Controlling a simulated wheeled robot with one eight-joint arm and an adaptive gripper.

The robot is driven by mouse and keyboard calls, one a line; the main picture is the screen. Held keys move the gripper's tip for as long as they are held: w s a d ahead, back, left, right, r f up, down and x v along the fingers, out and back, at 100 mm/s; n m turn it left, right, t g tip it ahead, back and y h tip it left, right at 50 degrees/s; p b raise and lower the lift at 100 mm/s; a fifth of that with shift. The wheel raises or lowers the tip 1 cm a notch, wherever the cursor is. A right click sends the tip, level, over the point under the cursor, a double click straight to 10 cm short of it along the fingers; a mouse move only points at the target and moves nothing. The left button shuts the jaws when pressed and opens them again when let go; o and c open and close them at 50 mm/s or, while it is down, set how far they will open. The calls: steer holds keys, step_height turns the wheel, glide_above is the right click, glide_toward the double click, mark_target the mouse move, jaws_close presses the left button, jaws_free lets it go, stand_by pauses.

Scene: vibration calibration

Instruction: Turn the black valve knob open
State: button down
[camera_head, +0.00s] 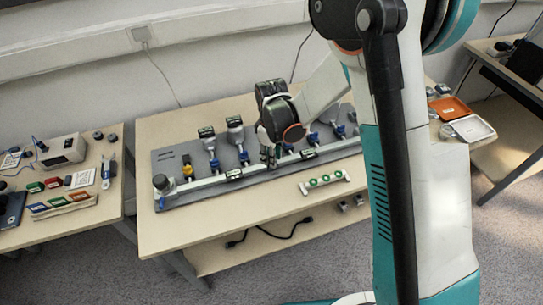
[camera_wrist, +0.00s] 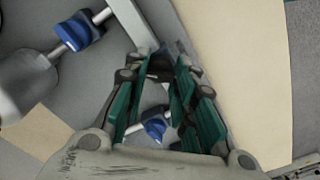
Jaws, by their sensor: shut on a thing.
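My gripper (camera_head: 268,155) is over the middle of the grey board, low at the front pipe. In the wrist view, its green-padded fingers (camera_wrist: 164,66) close in on a dark part (camera_wrist: 172,48) at the pipe, taken to be the black valve knob. The fingers hide most of it, so its turn angle cannot be told. In the head view, the gripper covers that spot. The white pipe (camera_head: 205,183) runs along the board's front, with blue fittings (camera_wrist: 75,34) and gauges (camera_head: 235,122) beside it.
The grey board (camera_head: 172,160) lies on a wooden table (camera_head: 170,232). A white strip with green round parts (camera_head: 325,183) lies in front of it. A left table holds a white box (camera_head: 62,150) and coloured blocks. An orange-lidded case (camera_head: 450,108) is at right.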

steer(key=m, duration=0.4)
steer(key=shift+b, duration=0.3)
steer(key=shift+m, duration=2.5)
steer(key=c, duration=1.3)
jaws_free()
step_height(320, 180, up, 12)
